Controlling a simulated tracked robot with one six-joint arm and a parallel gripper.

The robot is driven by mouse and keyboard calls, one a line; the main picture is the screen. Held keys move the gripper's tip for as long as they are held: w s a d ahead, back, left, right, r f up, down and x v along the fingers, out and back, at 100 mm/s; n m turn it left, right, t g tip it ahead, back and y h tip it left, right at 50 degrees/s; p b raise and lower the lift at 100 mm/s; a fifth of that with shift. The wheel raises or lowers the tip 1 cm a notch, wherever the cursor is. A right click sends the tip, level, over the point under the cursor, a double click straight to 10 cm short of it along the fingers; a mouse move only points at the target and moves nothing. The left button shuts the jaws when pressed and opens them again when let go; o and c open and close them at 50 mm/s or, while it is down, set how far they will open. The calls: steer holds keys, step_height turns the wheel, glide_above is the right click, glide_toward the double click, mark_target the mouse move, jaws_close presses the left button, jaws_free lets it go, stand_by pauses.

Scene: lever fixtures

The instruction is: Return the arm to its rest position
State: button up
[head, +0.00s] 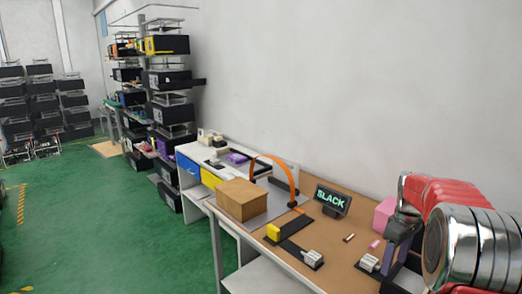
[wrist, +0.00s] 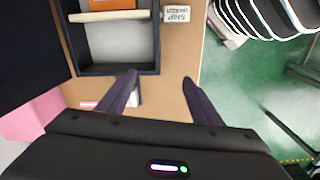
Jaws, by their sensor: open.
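My gripper (wrist: 159,78) shows in the wrist view with its two dark purple fingers spread apart and nothing between them. It is over the brown tabletop (wrist: 175,90), near the bottom edge of a dark-framed tray (wrist: 118,44) with a grey inside. A small light block lies partly hidden behind the left finger. In the head view my red and silver arm is folded large at the right edge. A dark purple part beside it may be the fingers, but the arm hides much of that corner.
A white SHIP block (wrist: 176,14) sits beside the tray. Green floor (head: 110,220) is open at left.

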steer(key=s+a+r+m+t, duration=0.1)
steer(key=s+a+r+m, duration=0.1)
steer(key=s+a, duration=0.6)
steer(key=s+a+r+m+t, duration=0.2)
steer(key=s+a+r, duration=0.3)
steer(key=s+a, duration=0.3)
steer(key=s+a+r+m+t, duration=0.2)
steer(key=s+a, duration=0.6)
steer(key=s, duration=0.6)
steer(key=shift+s+a+r, duration=0.25)
steer(key=shift+r, duration=0.5)
